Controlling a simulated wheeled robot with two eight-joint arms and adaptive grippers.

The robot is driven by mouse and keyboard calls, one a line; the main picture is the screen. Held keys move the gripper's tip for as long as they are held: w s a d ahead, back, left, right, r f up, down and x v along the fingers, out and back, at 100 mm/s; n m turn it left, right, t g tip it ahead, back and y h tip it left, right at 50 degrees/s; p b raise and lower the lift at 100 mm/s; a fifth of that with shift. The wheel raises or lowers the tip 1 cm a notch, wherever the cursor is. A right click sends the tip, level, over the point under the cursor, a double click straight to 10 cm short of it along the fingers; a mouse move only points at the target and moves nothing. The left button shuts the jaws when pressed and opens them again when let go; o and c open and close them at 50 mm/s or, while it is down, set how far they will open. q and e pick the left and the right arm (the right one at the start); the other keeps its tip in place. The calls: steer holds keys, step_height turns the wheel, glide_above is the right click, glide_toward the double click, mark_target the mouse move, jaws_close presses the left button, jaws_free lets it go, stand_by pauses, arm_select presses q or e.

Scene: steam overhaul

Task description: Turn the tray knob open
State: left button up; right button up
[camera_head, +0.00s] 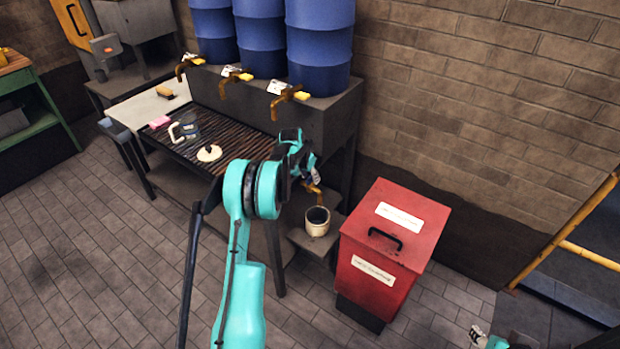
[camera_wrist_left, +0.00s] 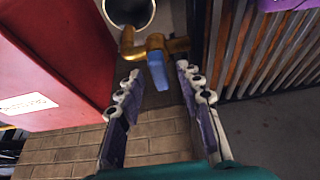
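The tray knob is a blue lever (camera_wrist_left: 158,70) on a brass tap (camera_wrist_left: 176,46), seen in the left wrist view. The tap's spout points over a round pot (camera_wrist_left: 130,10). In the head view the brass tap (camera_head: 318,192) shows at the tray's end, above the cream pot (camera_head: 317,222); the arm largely hides the knob. My left gripper (camera_head: 307,170) is at the tap. In the wrist view its fingers (camera_wrist_left: 159,78) are apart, with the blue lever in the gap near the tips and space visible on both sides. My right gripper (camera_head: 478,336) shows only partly at the lower right edge.
A red lidded bin (camera_head: 412,222) stands close right of the tap. The slatted drain tray (camera_head: 215,128) holds several small items. Blue barrels (camera_head: 320,45) with brass taps (camera_head: 290,97) stand on a dark ledge behind. The tiled floor in front is clear.

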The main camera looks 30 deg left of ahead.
arm_select(q)
jaws_close()
steer(key=shift+n, duration=0.4)
steer(key=n+y, duration=0.1)
steer(key=n, duration=0.2)
steer(key=shift+d+n+y+p, duration=0.2)
steer(key=shift+n+y+p, duration=0.1)
steer(key=shift+n+y, duration=0.1)
steer(key=n, duration=0.2)
steer(key=n+g+y, duration=0.1)
steer(key=n, duration=0.1)
steer(key=shift+w+y, duration=0.1)
steer(key=shift+y, duration=0.2)
steer(key=n, duration=0.2)
steer(key=n+g+y+p, duration=0.1)
steer(key=n, duration=0.2)
steer(key=shift+w+d+g, duration=0.1)
steer(key=shift+d+g, duration=0.05)
steer(key=shift+g, duration=0.15)
steer(key=shift+w+n+g+p, duration=0.1)
steer(key=shift+n+g+p, duration=0.4)
steer(key=shift+n, duration=1.4)
steer(key=shift+g, duration=0.3)
